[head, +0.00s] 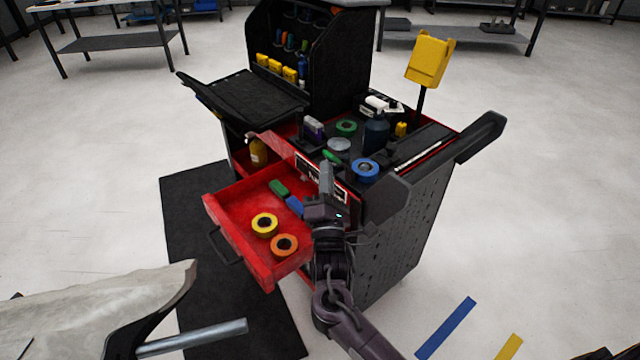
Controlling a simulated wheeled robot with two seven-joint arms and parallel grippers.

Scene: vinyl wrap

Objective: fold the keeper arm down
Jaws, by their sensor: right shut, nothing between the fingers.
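I cannot tell for certain which part is the keeper arm. My right gripper (326,178) is shut and empty. It shows in front of the red and black tool cart, over the near right side of its open drawer and next to a white label (308,166) on the cart's red front. I cannot tell whether it touches the cart. A metal rod (195,338) and a pale, sheet-like panel (95,308) with a black edge show at the bottom left. My left gripper is not in view.
The open red drawer (232,238) holds a yellow roll (264,224), an orange roll (284,244) and small tools. The cart top holds tape rolls, bottles and a yellow holder (428,60) on a post. A black handle (481,136) sticks out right.

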